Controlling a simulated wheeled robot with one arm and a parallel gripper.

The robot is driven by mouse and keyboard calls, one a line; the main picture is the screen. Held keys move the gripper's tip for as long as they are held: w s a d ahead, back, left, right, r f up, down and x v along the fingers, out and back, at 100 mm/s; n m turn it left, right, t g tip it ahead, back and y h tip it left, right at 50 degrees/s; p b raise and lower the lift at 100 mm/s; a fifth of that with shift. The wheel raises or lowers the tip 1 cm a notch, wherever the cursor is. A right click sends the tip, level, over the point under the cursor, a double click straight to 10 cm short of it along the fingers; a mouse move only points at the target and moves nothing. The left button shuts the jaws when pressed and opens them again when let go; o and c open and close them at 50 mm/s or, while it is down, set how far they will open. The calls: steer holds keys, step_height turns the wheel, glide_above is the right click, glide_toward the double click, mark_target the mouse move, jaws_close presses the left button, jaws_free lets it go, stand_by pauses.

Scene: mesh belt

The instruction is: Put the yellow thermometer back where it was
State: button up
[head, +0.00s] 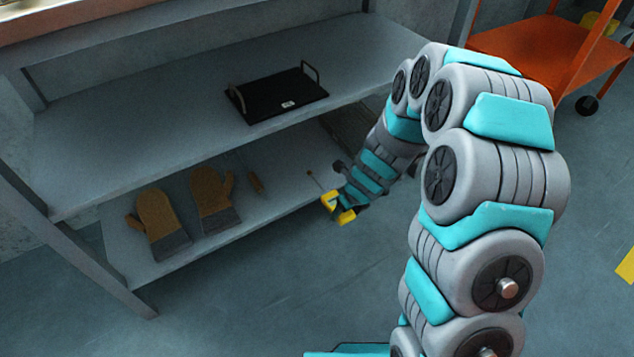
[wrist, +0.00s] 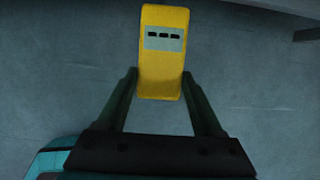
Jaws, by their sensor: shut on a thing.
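The yellow thermometer (wrist: 162,72) has a pale display with dark dashes. In the wrist view it sits between the two fingers of my gripper (wrist: 160,85), which is shut on it, with bare floor behind. In the head view the thermometer (head: 345,216) and a thin probe show at the end of my arm. My gripper (head: 338,203) is in front of the lower shelf's right front edge, apart from the shelf as far as I can tell. Part of the gripper is hard to make out there.
A black tray (head: 278,96) lies on the shelf above (head: 150,130). An orange cart (head: 540,45) stands at the back right.

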steer(key=w+a+f, duration=0.2)
steer(key=w, duration=0.4)
steer(key=w+a+f, duration=0.2)
steer(key=w, duration=0.4)
steer(key=shift+w+a+f, duration=0.3)
steer(key=shift+a+f, duration=0.05)
steer(key=shift+f, duration=0.05)
steer(key=shift+f, duration=0.15)
steer(key=o, duration=1.5)
